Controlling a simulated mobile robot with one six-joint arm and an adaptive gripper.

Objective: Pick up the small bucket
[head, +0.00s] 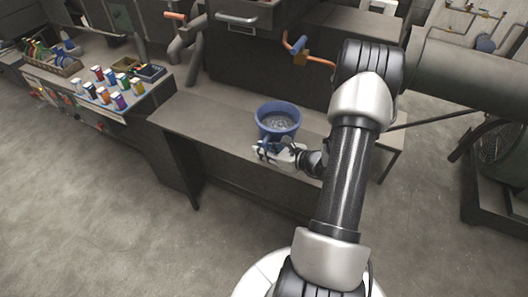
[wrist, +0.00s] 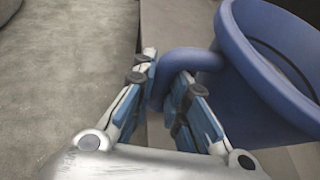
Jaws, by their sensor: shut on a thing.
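The small bucket (head: 278,119) is blue and round, with a wide open top and something grey and speckled inside. In the head view it is upright at the bench top, near its front edge. In the wrist view its blue wall (wrist: 262,113) fills the right side, and a blue handle (wrist: 190,60) loops out from it toward my gripper. My gripper (head: 266,149) is at the near side of the bucket. In the wrist view my gripper (wrist: 165,88) has its fingers around the handle, shut on it. I cannot tell whether the bucket's base touches the bench.
The grey bench (head: 225,125) has bare room left of the bucket. Colored jars (head: 103,90) and a tool basket (head: 55,62) stand on another bench at the left. Pipes (head: 318,61) and a dark cabinet are behind. The floor in front is clear.

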